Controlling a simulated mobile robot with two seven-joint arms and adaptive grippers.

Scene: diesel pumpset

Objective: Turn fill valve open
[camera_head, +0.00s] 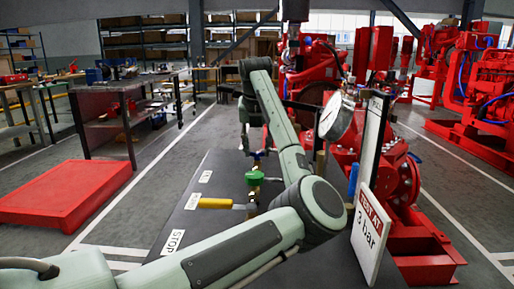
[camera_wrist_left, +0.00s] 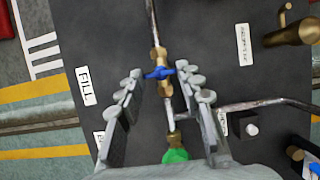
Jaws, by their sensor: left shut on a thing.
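The fill valve shows in the left wrist view as a blue handle (camera_wrist_left: 159,73) on a brass body set in a thin metal pipe, to the right of a white FILL label (camera_wrist_left: 85,86). My left gripper (camera_wrist_left: 160,76) has one finger on each side of the blue handle and is shut on it. In the head view, my left arm arches over the dark panel and its hand points down; the fingers are too small there to make out clearly. My right gripper is in neither view.
A green knob (camera_wrist_left: 175,156) sits close below the fingers, and a side pipe (camera_wrist_left: 262,104) runs right. Red pump machinery (camera_head: 400,180) fills the right.

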